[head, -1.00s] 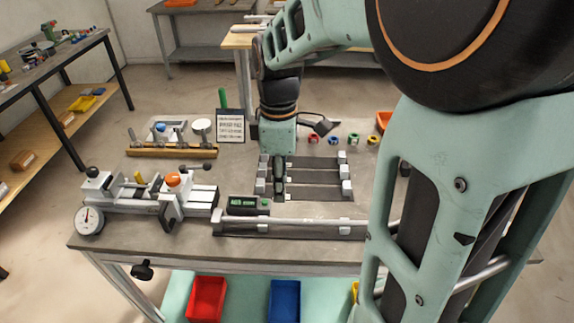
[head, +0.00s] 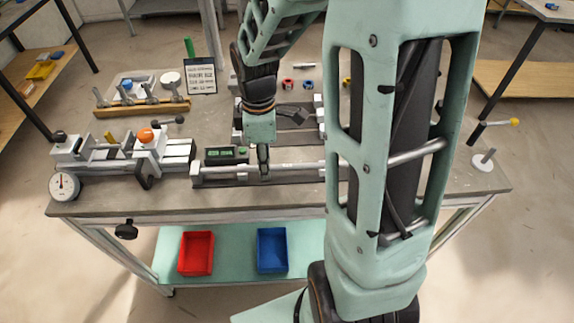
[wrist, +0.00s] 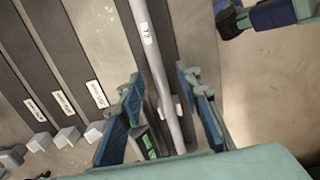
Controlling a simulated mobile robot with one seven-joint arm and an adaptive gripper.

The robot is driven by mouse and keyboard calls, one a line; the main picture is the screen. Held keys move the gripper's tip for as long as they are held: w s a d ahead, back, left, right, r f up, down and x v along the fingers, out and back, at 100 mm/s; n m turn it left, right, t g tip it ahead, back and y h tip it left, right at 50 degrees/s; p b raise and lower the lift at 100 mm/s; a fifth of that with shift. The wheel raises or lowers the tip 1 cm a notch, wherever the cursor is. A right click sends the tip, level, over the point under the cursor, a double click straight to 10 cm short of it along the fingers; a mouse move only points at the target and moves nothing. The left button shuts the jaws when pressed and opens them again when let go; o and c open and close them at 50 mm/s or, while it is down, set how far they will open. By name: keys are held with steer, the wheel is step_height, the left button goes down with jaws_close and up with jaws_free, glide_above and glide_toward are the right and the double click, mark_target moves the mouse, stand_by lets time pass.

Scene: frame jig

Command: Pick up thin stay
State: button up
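A long thin grey rod with a small white label, which looks like the thin stay (wrist: 150,50), lies along a dark holder at the table's front; the label is too small to read surely. It also shows in the head view (head: 300,166). My gripper (head: 263,165) points down over the rod, left of its middle. In the wrist view my gripper (wrist: 160,78) is open, with one blue-padded finger on each side of the rod and gaps on both sides. My arm hides the rod's right end in the head view.
A small device with a green display (head: 226,155) stands just behind the rod, close to my gripper. A clamp fixture with an orange knob (head: 146,135) is to the left. Dark slots with white labels (wrist: 96,93) lie beside the rod. Red (head: 196,253) and blue bins (head: 272,250) sit below.

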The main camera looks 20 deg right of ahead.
jaws_close()
steer(key=shift+r, duration=0.1)
stand_by(0.3)
